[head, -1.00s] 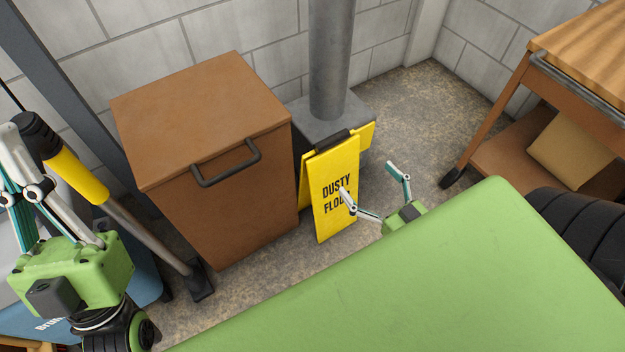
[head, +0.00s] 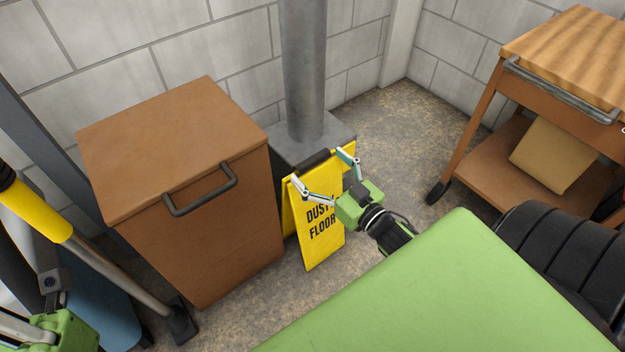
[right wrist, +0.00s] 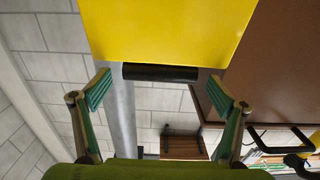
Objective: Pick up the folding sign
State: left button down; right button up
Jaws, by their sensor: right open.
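The yellow folding sign (head: 322,236) stands on the floor beside the brown cabinet, with black "DUSTY FLOOR" lettering partly covered by my right gripper. Its black top bar (head: 313,161) lies between the fingertips of my right gripper (head: 318,167), which is open, with one finger to each side. In the right wrist view, the yellow panel (right wrist: 165,30) fills the top middle and the black bar (right wrist: 160,73) sits between the spread fingers (right wrist: 161,88), with gaps on both sides. My left gripper (head: 62,332) is cut off at the lower left; its fingertips are not visible.
The brown cabinet (head: 190,235) with a dark handle stands left of the sign. A grey column (head: 305,80) rises close behind the sign. A wooden cart (head: 480,150) stands at the right. A pole with a yellow grip (head: 35,208) leans at the left. Floor between sign and cart is clear.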

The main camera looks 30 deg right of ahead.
jog(key=shift+w+a+f+b, duration=0.15)
jog(key=shift+w+b, duration=0.15)
jog(key=shift+w, duration=1.1)
jog(key=c, duration=2.2)
jog(key=shift+r, duration=0.2)
jog(key=shift+r, duration=0.1)
